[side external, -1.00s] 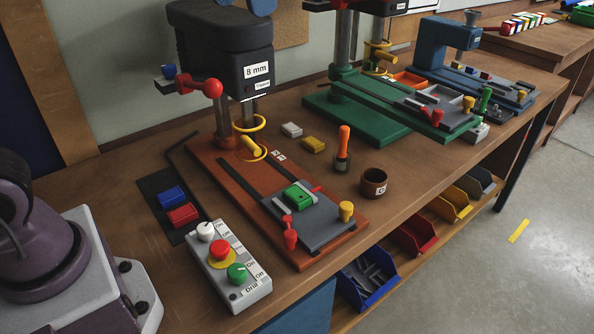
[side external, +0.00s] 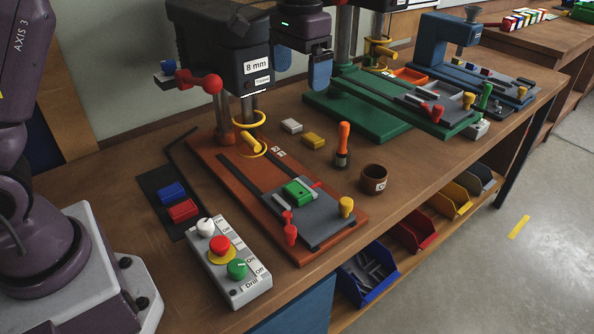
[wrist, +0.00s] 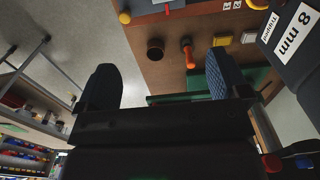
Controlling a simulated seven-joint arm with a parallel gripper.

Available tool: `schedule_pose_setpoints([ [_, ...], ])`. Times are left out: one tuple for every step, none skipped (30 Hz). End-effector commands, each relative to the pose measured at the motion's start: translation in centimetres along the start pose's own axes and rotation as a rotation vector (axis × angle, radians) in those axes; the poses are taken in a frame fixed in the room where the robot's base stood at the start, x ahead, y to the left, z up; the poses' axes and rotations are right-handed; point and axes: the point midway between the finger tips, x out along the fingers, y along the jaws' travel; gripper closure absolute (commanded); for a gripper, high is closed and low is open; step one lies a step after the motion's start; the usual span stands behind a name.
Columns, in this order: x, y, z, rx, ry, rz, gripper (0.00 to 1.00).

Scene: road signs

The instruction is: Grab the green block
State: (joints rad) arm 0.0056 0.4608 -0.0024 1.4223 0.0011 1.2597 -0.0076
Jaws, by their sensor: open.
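The green block (side external: 299,191) lies on the grey plate (side external: 325,219) of the red-brown drill base, between red clamp handles. My gripper (side external: 301,66) is open and empty, pointing down beside the black drill head, well above and behind the block in the side view. In the wrist view its two blue-padded fingers (wrist: 160,82) stand wide apart with nothing between them. I cannot make out the green block in the wrist view.
The black drill head (side external: 225,55) marked 8 mm stands close to my gripper's left. An orange-handled tool (side external: 343,140), a brown cup (side external: 373,179) and a yellow block (side external: 313,140) stand right of the drill base. A switch box (side external: 235,262) sits at the front.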

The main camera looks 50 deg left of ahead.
Motion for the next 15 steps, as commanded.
schedule_pose_setpoints([
  [2.2,0.0,0.1,0.0,-0.009,0.0,0.06],
  [3.3,0.0,0.1,0.0,-0.008,0.0,0.06],
  [5.0,0.0,0.1,0.0,-0.011,0.0,0.06],
  [6.1,0.0,0.2,0.0,-0.009,0.0,0.06],
  [7.5,0.0,0.2,0.0,-0.011,0.0,0.06],
  [9.0,0.0,0.2,0.0,-0.009,0.0,0.06],
  [10.3,0.0,0.2,0.0,-0.01,0.0,0.06],
  [11.4,0.0,0.2,0.0,-0.009,0.0,0.06],
  [12.5,0.0,0.1,0.0,-0.007,0.0,0.06],
  [13.2,0.0,0.1,0.0,-0.006,0.0,0.06],
  [13.7,0.0,0.0,0.0,-0.004,0.0,0.06],
  [14.3,0.0,0.0,0.0,-0.003,0.0,0.06],
  [14.7,0.0,0.0,0.0,-0.003,0.0,0.06],
  [15.2,0.0,0.0,0.0,-0.003,0.0,0.06],
  [15.8,0.0,0.0,0.0,-0.002,0.0,0.06],
])
